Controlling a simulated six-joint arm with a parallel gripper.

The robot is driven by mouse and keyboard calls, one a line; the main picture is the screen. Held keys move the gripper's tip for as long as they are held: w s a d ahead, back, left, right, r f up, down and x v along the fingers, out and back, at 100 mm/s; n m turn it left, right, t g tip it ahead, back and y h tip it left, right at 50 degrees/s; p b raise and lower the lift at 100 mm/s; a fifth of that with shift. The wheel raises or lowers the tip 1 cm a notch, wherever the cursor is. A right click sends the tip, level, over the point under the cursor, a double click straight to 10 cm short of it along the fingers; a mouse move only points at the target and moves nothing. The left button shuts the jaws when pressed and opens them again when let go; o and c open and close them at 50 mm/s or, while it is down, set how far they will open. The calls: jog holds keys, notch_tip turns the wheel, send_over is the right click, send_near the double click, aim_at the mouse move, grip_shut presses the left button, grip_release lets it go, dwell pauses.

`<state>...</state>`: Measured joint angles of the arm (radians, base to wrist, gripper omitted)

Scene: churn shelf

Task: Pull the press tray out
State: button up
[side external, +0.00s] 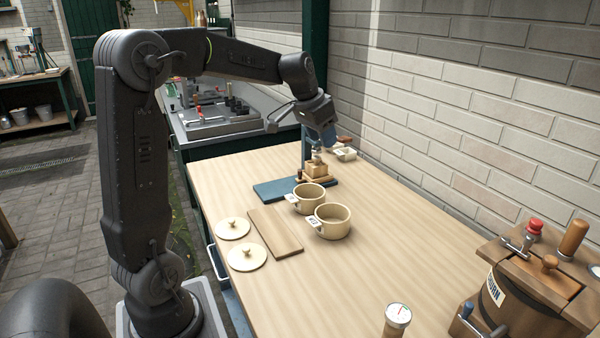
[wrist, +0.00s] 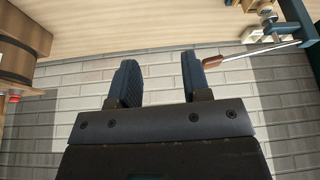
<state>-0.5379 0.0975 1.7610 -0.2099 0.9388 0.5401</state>
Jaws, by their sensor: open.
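The press stands at the back of the wooden table, with a blue post (side external: 304,150), a pale wooden block (side external: 316,168) under its screw, and a flat blue base or tray (side external: 272,189) reaching out to the left. I cannot tell how far the tray slides. Part of the press shows at the top right of the wrist view, with a lever with a brown handle (wrist: 213,61). My gripper (side external: 327,140) is above the press, close to its top. In the wrist view my gripper (wrist: 158,80) is open, with nothing between its fingers.
Two cream cups (side external: 309,198) (side external: 332,222) stand in front of the press. Two round lids (side external: 232,229) (side external: 246,258) and a brown board (side external: 275,232) lie at the left. A wooden churn (side external: 530,290) stands at the front right. A brick wall (side external: 470,130) runs along the table's back.

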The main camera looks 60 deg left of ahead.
jog(key=w+a+f, duration=0.3)
jog(key=a+f, duration=0.1)
jog(key=a, duration=0.7)
send_near(300, 171)
jog(key=shift+n, duration=0.4)
jog(key=x, duration=1)
jog(key=shift+w+a+f, duration=0.1)
jog(key=shift+a, duration=0.1)
grip_shut()
